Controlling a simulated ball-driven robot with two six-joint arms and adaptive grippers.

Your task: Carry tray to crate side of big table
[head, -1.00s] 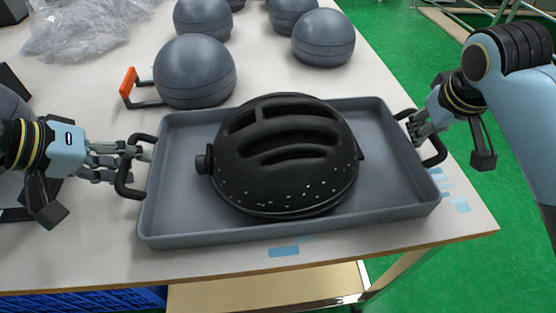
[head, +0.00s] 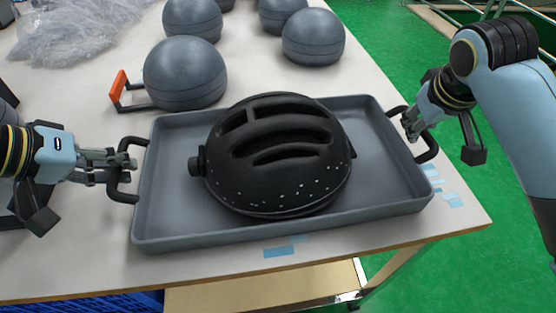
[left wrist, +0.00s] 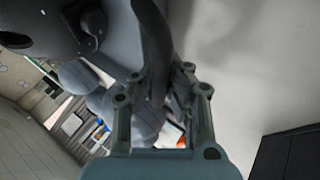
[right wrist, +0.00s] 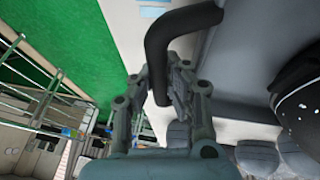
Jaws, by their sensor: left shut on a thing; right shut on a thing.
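The grey tray (head: 385,205) is at the front of the big table (head: 70,255), with a black helmet (head: 278,155) in it. My left gripper (head: 128,165) is shut on the tray's left black handle, which also shows in the left wrist view (left wrist: 153,45). My right gripper (head: 410,128) is shut on the tray's right black handle, which also shows in the right wrist view (right wrist: 165,45). The tray looks about level. I cannot tell whether its underside touches the table.
Several grey balls (head: 185,72) stand behind the tray, one beside an orange-handled thing (head: 118,85). Clear plastic bags (head: 75,35) lie at the back left. Blue tape pieces (head: 283,250) mark the table near its front edge. Green floor (head: 390,50) is open to the right.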

